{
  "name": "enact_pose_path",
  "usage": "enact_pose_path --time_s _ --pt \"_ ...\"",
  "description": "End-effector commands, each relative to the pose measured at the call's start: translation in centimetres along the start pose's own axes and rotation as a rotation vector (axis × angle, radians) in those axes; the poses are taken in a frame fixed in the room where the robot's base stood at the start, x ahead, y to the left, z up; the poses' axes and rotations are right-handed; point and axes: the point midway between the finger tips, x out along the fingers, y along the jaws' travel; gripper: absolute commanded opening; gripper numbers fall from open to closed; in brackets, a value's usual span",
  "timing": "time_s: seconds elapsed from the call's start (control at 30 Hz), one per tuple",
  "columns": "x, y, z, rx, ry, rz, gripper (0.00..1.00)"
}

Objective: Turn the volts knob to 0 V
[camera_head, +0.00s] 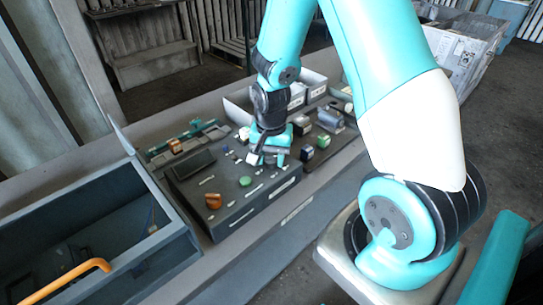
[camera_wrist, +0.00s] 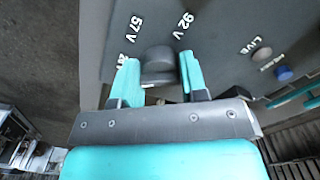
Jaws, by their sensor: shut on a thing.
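The volts knob (camera_wrist: 158,66) is a dark round knob on the grey panel in the wrist view. Labels "57 V" (camera_wrist: 137,30) and "92 V" (camera_wrist: 184,24) show beyond it, and another label by the left finger is partly hidden. My gripper (camera_wrist: 160,78) has its two teal fingers on either side of the knob, shut on it. In the head view my gripper (camera_head: 268,152) reaches down onto the control box (camera_head: 240,208); the knob is hidden there. I cannot tell where the knob points.
An orange knob (camera_head: 213,201) and a green button (camera_head: 245,181) are on the same box. In the wrist view a blue button (camera_wrist: 284,73) and a grey button (camera_wrist: 261,54) by "LIVE" sit to the right. An open grey bin (camera_head: 130,222) stands at left.

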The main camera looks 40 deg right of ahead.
Motion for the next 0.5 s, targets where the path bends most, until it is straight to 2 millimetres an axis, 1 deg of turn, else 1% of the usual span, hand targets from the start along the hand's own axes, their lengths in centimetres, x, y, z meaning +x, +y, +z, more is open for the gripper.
enact_pose_path --time_s 0.5 --pt "-0.08 -0.03 -0.05 -0.461 0.001 0.0 0.16"
